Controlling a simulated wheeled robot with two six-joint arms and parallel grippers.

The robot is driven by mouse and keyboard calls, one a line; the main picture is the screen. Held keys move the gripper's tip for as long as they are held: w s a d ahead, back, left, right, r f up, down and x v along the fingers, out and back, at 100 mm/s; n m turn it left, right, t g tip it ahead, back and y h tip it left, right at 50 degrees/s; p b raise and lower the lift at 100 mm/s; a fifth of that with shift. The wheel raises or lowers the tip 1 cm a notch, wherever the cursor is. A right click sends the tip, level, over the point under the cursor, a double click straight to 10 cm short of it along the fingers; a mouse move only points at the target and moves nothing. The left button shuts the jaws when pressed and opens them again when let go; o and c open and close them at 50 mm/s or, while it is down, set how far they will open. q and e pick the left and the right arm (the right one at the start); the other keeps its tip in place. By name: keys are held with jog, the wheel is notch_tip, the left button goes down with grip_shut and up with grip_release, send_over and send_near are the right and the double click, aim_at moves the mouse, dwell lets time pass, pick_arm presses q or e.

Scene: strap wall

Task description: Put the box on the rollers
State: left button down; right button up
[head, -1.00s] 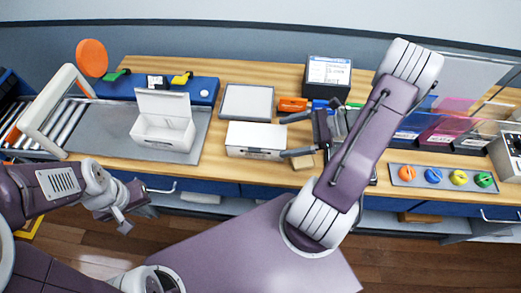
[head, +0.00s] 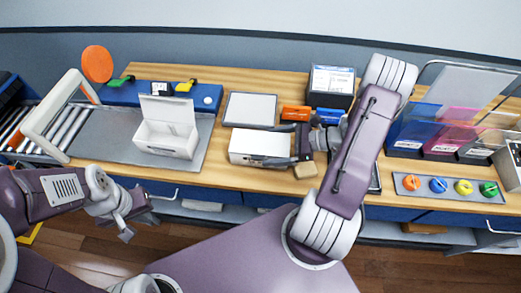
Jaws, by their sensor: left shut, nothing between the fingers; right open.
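A white open-topped box (head: 166,138) with its lid flap raised stands on the grey plate (head: 112,140) at the left of the bench. The rollers (head: 68,127) lie left of it, under a white arch. A second, closed white box (head: 255,146) lies on the wood in the middle. My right gripper (head: 282,145) is open at this closed box's right end, its dark fingers along the far and near sides; I cannot tell whether they touch it. My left gripper (head: 125,234) is shut and empty, low at the left in front of the bench.
A grey-white panel (head: 250,109) lies behind the closed box. A small tan block (head: 305,170) sits near my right gripper. Orange (head: 296,112) and blue bins and a dark labelled box (head: 331,84) stand behind. A knob panel (head: 445,188) lies right. An orange disc (head: 97,64) rises behind the arch.

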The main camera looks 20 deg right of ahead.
aim_at(256, 142)
jog(key=shift+x, duration=1.15)
jog(key=shift+r, duration=0.1)
jog(key=c, duration=1.5)
jog(key=shift+r, duration=1.9)
jog(key=shift+s+d+r, duration=0.15)
jog(key=shift+d+r, duration=0.1)
jog(key=shift+r, duration=0.05)
jog(key=s+d+r, duration=0.4)
jog(key=s+d, duration=0.1)
jog(key=s+d+r, duration=0.2)
jog(key=s, duration=0.1)
jog(key=shift+s+d+r, duration=0.2)
jog(key=shift+d+r, duration=0.05)
jog(key=shift+r, duration=0.05)
